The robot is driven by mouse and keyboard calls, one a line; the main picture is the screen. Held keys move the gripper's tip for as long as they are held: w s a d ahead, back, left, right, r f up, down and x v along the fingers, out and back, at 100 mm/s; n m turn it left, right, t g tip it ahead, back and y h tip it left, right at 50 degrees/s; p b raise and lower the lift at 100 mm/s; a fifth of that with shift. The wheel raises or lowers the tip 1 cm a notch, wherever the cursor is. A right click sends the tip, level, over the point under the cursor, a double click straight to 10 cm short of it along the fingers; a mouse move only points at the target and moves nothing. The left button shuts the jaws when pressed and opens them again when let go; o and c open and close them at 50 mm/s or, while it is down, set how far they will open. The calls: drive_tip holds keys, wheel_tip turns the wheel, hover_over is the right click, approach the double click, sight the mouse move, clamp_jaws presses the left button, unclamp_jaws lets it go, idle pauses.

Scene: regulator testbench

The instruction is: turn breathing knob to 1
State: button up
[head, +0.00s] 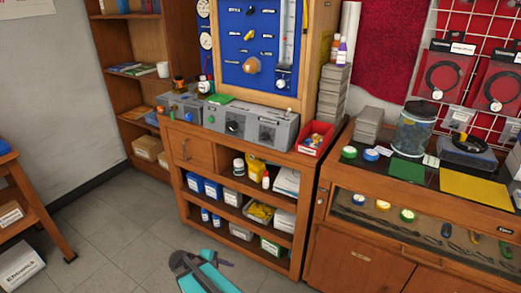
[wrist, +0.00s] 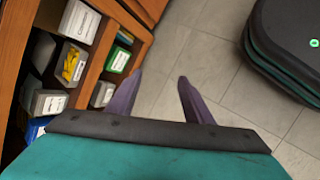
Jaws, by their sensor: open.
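A row of grey test units with dark round knobs stands on the wooden bench in the head view. One unit has a large dark knob (head: 234,127), and the unit to its right has another dark knob (head: 267,133). A smaller unit (head: 188,108) with a green part stands at the left. The labels are too small to read, so I cannot tell which knob is the breathing knob. My gripper (wrist: 160,78) is open and empty, pointing down over the floor beside the bench shelves. It also shows low in the head view (head: 216,259), well below the knobs.
A red bin (head: 315,137) sits at the bench's right end. A blue tool panel (head: 250,42) rises behind the units. Bottles and boxes fill the shelves below. A glass-topped cabinet (head: 400,225) stands at the right. The tiled floor (head: 110,235) at left is clear.

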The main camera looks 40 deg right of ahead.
drive_tip(key=w+d+r+n+t+h, duration=0.1)
drive_tip(key=w+d+r+h, duration=0.2)
drive_tip(key=w+d+r, duration=0.4)
drive_tip(key=w+d+r+n+t+h, duration=0.1)
drive_tip(key=w+d+r+h, duration=0.3)
drive_tip(key=r, duration=0.6)
drive_tip(key=n+h+b, duration=0.1)
drive_tip(key=n+h, duration=0.1)
drive_tip(key=h, duration=0.2)
approach(263, 138)
drive_tip(key=a, duration=0.5)
drive_tip(key=shift+s+a+r+t, duration=0.2)
drive_tip(key=shift+s+r+t, duration=0.05)
drive_tip(key=shift+s+t, duration=0.05)
drive_tip(key=d, duration=0.4)
drive_tip(key=d+p, duration=0.1)
drive_tip(key=d, duration=0.8)
drive_tip(key=shift+w+d, duration=0.35)
drive_tip(key=shift+w, duration=0.05)
drive_tip(key=shift+f, duration=0.1)
drive_tip(key=c, duration=1.1)
